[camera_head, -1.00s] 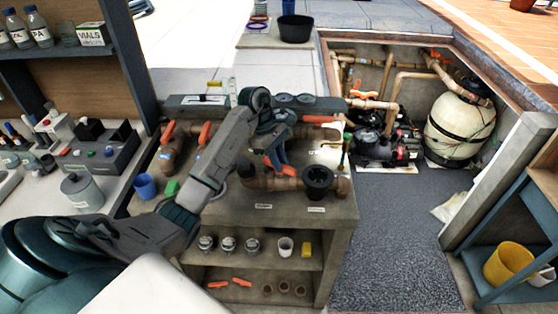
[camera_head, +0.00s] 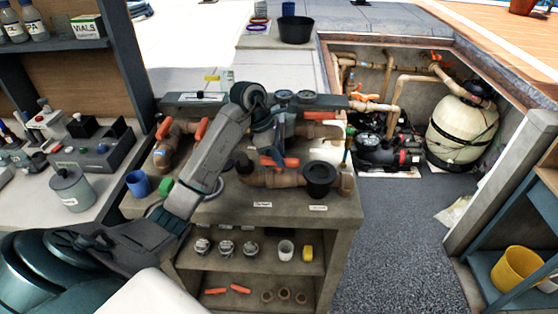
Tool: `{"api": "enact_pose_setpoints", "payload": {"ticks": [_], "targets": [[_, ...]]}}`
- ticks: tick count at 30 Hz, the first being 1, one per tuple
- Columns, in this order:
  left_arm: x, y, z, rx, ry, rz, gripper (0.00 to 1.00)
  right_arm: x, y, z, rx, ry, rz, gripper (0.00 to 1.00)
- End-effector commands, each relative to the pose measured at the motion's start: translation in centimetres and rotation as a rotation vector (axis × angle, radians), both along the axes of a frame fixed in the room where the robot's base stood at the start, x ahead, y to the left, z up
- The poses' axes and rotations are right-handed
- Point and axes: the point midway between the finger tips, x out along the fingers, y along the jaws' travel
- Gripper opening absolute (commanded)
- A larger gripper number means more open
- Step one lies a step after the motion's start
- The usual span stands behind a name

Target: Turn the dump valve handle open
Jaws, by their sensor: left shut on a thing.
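An orange valve handle (camera_head: 291,163) sits on the brown pipe run at the front of the bench top, left of a black round fitting (camera_head: 319,177). My left arm reaches in from the left across the bench. My left gripper (camera_head: 277,157) points down and is shut on this handle. The handle lies roughly crosswise in the picture, with its middle partly hidden by the fingers. The labels on the bench edge below are too small to read surely. My right gripper is out of view.
Other orange handles (camera_head: 201,129) stand on pipes at the bench's left and back. A blue cup (camera_head: 139,183) is at the left edge. Gauges (camera_head: 281,96) stand behind my gripper. A sunken pit with a pump and cream tank (camera_head: 461,130) is at the right.

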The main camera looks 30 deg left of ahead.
Motion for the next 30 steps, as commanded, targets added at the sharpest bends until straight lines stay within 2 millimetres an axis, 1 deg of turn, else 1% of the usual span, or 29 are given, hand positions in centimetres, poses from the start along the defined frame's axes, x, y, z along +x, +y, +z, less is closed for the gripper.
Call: {"api": "enact_pose_setpoints", "payload": {"ticks": [1,4,19,20,21,23,30], "targets": [[-0.08,-0.02,-0.39,-0.001,0.003,0.016,0.00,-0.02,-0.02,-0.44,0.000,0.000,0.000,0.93],[-0.08,-0.04,-0.33,-0.001,0.004,0.044,0.00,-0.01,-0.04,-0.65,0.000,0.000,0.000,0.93],[-0.09,-0.06,-0.22,-0.001,0.006,0.069,0.00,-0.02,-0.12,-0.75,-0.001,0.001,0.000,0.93],[-0.09,-0.05,-0.23,-0.001,0.006,0.069,0.20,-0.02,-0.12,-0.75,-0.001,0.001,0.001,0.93],[-0.10,-0.05,-0.24,-0.001,0.006,0.069,0.28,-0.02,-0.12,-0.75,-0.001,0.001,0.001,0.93],[-0.09,-0.05,-0.23,-0.001,0.006,0.068,0.40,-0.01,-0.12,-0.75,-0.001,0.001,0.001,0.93],[-0.04,-0.02,-0.11,-0.001,0.003,0.068,0.40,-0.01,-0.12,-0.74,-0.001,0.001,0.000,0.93]]}}
